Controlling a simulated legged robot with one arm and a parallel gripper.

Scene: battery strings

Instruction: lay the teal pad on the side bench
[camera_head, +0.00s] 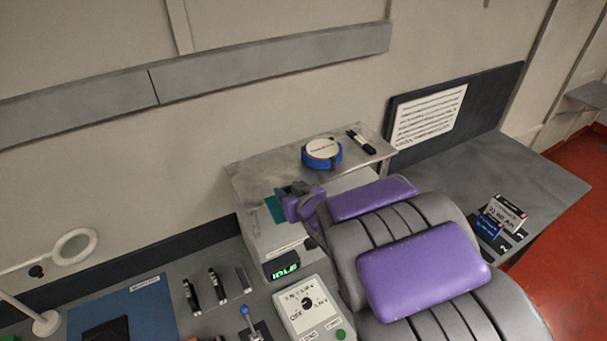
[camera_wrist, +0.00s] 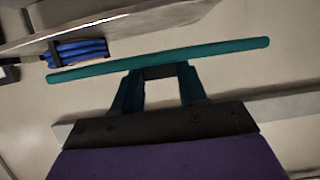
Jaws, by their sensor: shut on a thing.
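The teal pad (camera_wrist: 215,52) is a thin slab, seen edge-on across the wrist view. My gripper (camera_wrist: 158,73) is shut on it, with both fingers meeting its near edge. In the head view the pad (camera_head: 275,209) shows as a small teal patch beside my gripper (camera_head: 286,205), in front of a raised metal shelf; my arm hides the rest. A grey bench surface (camera_head: 528,170) extends to the right in the head view. I cannot tell whether this is the side bench.
On the raised shelf (camera_head: 258,181) lie a blue-rimmed round tape (camera_head: 322,153) and a black marker (camera_head: 358,141). Small labelled boxes (camera_head: 503,213) stand on the right bench. Below are a green-display device (camera_head: 284,271), a switch panel (camera_head: 308,308) and a blue mat (camera_head: 145,302).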

